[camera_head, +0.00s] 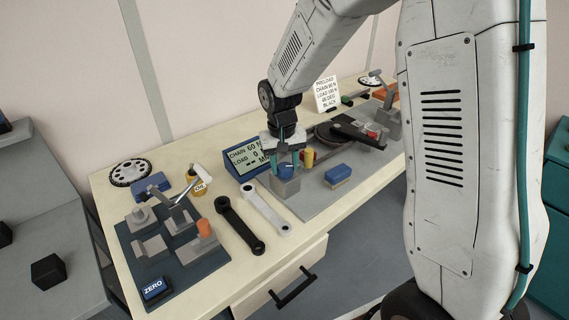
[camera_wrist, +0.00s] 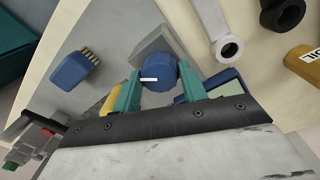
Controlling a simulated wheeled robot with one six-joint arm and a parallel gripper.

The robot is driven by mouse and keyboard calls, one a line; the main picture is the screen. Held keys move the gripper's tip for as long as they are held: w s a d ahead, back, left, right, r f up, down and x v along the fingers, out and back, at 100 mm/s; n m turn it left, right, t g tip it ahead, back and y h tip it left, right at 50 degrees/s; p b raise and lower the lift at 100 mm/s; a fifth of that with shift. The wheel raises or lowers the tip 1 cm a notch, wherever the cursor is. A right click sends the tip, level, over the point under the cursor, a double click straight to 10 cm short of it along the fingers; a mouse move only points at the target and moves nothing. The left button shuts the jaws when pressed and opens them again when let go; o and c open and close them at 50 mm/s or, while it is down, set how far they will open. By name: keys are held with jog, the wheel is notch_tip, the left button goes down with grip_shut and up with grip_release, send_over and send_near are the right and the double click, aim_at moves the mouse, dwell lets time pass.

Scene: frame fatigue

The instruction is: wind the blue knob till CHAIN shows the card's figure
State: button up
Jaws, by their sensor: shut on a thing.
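The blue knob (camera_head: 285,170) sits on a grey block at the front left of the grey rig plate. My gripper (camera_head: 286,158) reaches down from above with its teal fingers on either side of the knob. In the wrist view the knob (camera_wrist: 158,76) lies between the two fingertips (camera_wrist: 159,84), and a white mark shows on its top. The blue display (camera_head: 250,157) left of the knob reads CHAIN 60 and LOAD 0; its right edge is hidden behind my gripper. The white card (camera_head: 326,93) stands at the back and appears to read PRELOAD, CHAIN 80 N, LOAD 100 N, 40 DEG, BLACK.
A black crank arm (camera_head: 240,225) and a light one (camera_head: 266,211) lie left of the rig plate. A blue brush (camera_head: 338,175) lies on the plate, right of the knob. A dark fixture with a ZERO button (camera_head: 155,289) stands at the front left. A chainring (camera_head: 130,172) lies behind it.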

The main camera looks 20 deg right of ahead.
aim_at(283, 167)
jog(key=shift+m, duration=1.3)
jog(key=o, duration=1)
notch_tip(283, 167, up, 8)
jog(key=shift+w+a+f, duration=0.1)
jog(key=shift+a, duration=0.05)
